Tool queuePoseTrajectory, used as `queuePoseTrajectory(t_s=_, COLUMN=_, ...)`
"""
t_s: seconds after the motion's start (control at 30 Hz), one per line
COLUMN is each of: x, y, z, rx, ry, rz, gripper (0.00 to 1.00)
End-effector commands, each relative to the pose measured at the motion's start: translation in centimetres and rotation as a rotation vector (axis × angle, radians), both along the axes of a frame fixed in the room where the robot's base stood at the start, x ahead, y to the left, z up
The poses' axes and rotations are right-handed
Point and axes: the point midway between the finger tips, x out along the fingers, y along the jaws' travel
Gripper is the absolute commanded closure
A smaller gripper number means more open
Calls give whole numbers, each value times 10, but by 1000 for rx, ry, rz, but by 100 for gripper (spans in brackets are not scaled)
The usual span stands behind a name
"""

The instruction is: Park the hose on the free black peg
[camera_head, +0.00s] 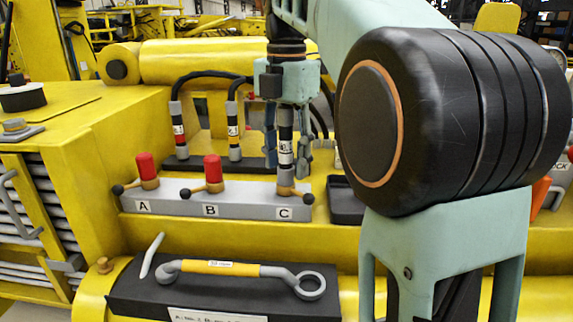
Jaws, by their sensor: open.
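A hose end (286,150) with a dark body and pale label stands upright at port C of the grey valve block (245,210). My gripper (287,150) is open and hangs pointing down at this hose end, with teal finger parts on both sides and slightly behind it. I cannot tell whether they touch it. Two other hose ends, one with a red band (179,130) and one with a dark band (234,131), stand upright on a black base (210,164) behind the block. I cannot make out a free black peg; my gripper and arm cover part of that area.
Ports A and B carry red caps (147,166) (212,168); black-knobbed levers stick out from the block. A black tray (346,204) sits right of it. A yellow-handled wrench (215,268) lies on a black mat (135,290) in front. My arm hides much of the right side.

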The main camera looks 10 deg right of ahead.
Motion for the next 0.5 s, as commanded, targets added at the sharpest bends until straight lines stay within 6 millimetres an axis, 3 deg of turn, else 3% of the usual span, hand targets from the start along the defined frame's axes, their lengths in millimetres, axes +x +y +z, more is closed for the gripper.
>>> queuePoseTrajectory(t_s=0.4, x=0, y=0, z=-8, rx=1, ry=-1, rz=0, gripper=57)
queuePoseTrajectory(t_s=0.5, x=0, y=0, z=-8, rx=0, ry=0, rz=0, gripper=67)
